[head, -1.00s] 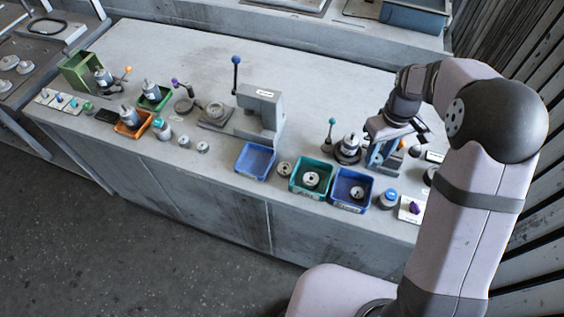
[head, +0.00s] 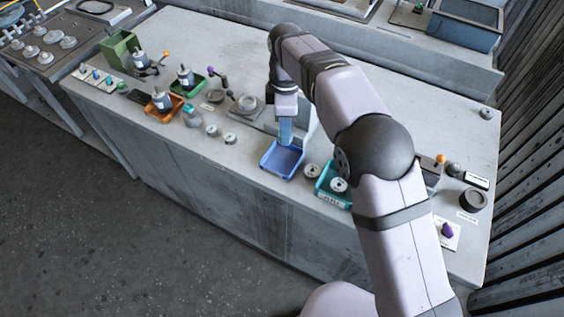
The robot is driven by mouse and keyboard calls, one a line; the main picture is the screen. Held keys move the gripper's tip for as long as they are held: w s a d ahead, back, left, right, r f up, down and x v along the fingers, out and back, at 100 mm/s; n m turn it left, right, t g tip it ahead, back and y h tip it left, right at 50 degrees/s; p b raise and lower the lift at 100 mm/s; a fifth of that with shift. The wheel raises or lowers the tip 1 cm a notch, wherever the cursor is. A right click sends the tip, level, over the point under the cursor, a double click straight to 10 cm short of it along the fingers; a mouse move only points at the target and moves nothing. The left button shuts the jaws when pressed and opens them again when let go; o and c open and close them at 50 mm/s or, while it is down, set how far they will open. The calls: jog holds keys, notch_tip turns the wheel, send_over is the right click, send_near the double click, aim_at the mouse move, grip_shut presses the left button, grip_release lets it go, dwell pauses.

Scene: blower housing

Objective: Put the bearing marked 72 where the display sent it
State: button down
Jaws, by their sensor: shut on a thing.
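My gripper (head: 286,134) points down at the back edge of the blue tray (head: 270,171), in front of the grey press. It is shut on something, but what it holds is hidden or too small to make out. The blue tray looks empty. A bearing (head: 339,185) lies in the teal bin (head: 325,197), and another round part (head: 312,170) stands on the bench between the two. No number 72 can be read on any part. A small display-like plate (head: 477,180) is at the right; its text is too small to read.
My arm hides the bench right of the teal bin. To the left are round parts (head: 212,130), an orange tray (head: 163,116), a green tray (head: 188,90) and a green box (head: 119,48). A black ring (head: 472,200) lies at the right.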

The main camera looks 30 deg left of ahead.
jog(key=shift+s+a, duration=0.25)
jog(key=shift+a, duration=0.1)
jog(key=shift+f+p, duration=1.6)
jog(key=shift+f, duration=3.35)
jog(key=shift+f, duration=0.1)
jog(key=c, duration=1.3)
grip_release()
notch_tip(320, 180, up, 12)
jog(key=b, duration=0.3)
jog(key=shift+b, duration=0.35)
jog(key=shift+d, duration=0.1)
